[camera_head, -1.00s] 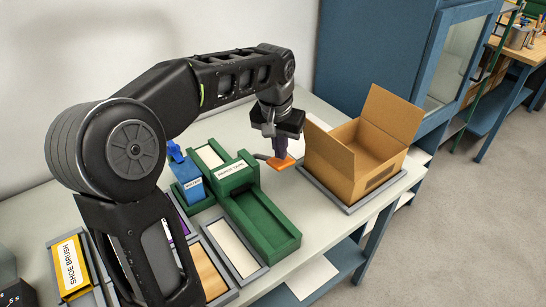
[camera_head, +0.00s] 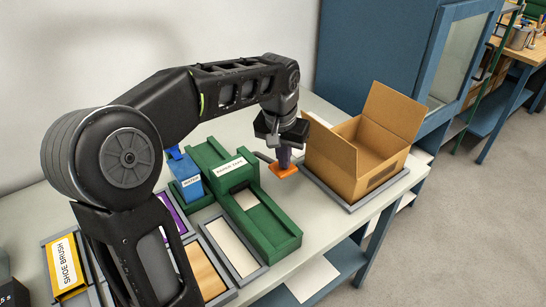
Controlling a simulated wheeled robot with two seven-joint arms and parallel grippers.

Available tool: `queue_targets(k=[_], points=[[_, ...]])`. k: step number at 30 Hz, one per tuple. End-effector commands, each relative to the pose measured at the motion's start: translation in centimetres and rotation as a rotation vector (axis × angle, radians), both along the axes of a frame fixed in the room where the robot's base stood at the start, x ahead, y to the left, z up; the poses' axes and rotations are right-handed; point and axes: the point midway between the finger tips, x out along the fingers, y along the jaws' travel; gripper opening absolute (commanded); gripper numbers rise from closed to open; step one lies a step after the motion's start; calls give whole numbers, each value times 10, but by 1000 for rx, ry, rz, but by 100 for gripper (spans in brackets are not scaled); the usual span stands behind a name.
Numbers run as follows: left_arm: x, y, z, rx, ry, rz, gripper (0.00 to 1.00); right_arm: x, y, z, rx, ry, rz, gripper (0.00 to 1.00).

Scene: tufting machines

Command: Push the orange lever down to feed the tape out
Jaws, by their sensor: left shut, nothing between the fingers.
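The green tape dispenser (camera_head: 277,231) stands on the table with a "PAPER TAPE" label on its raised body. A short white strip of tape (camera_head: 247,199) lies in its trough, just in front of the label. The orange lever (camera_head: 285,171) is at the dispenser's right side, on a dark arm. My left gripper (camera_head: 283,161) is shut and points down onto the orange lever; its fingertips appear to touch the lever's top, with nothing between them. The fingers hide part of the lever. My right gripper is not in view.
An open cardboard box (camera_head: 347,163) stands on a grey tray close right of the lever. A blue container (camera_head: 187,182) stands left of the dispenser. A yellow "SHOE BRUSH" box (camera_head: 67,264) and several shallow trays lie front left.

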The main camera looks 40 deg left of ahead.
Motion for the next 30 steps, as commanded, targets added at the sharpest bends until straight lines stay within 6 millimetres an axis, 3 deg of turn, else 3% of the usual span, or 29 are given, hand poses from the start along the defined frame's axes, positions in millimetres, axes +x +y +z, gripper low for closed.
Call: queue_targets(k=[6,21,30], points=[[-2,-4,-12,0,1,-1,0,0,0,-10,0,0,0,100],[-2,-6,-14,0,2,0,0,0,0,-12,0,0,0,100],[-3,-7,-28,0,3,0,0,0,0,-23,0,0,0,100]])
